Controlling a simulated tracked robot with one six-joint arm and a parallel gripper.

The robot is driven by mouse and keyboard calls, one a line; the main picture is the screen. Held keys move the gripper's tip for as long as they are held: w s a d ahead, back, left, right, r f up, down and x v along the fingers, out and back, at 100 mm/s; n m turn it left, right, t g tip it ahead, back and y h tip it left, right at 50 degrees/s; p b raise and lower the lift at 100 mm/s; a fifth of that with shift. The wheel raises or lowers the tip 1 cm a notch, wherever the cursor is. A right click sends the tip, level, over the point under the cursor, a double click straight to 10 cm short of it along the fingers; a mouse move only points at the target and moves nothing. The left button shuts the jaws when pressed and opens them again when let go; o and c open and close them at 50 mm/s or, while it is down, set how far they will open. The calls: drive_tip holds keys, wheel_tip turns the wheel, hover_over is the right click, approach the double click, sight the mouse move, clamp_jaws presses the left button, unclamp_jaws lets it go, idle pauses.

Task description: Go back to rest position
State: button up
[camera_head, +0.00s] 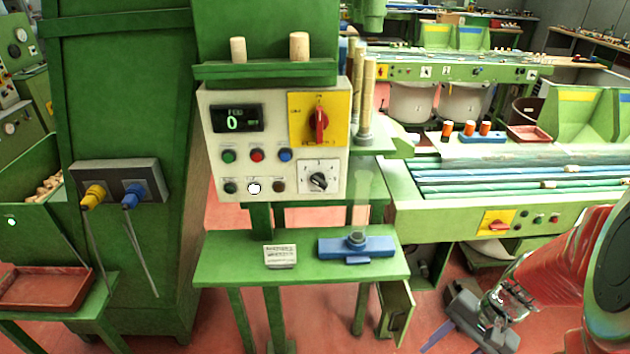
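My gripper (455,341) is at the lower right, in front of the floor, at the end of my red arm (560,262). It points down and to the left. Part of it is cut off by the bottom edge, so I cannot tell how far its fingers are apart. No stopper shows at its visible part. Two cork stoppers (238,50) (299,46) stand upright on the green ledge (265,71) above the control panel, well away from my gripper.
A green table (220,262) carries a blue holder (335,248) with a clear tube and a small label stand (280,256). The control panel (225,183) stands behind it. A red tray (45,288) is at the left. A green conveyor bench (430,215) lies at the right.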

drive_tip(key=a+r+n+t+h, duration=0.2)
drive_tip(key=a+r+n, duration=0.3)
drive_tip(key=r, duration=0.5)
drive_tip(key=a+r+n+t+h, duration=0.2)
drive_tip(key=a+r+n+t, duration=0.2)
drive_tip(key=r, duration=0.6)
drive_tip(key=shift+s+a+r+n, duration=0.25)
drive_tip(key=shift+a+n, duration=0.15)
drive_tip(key=shift+a, duration=0.8)
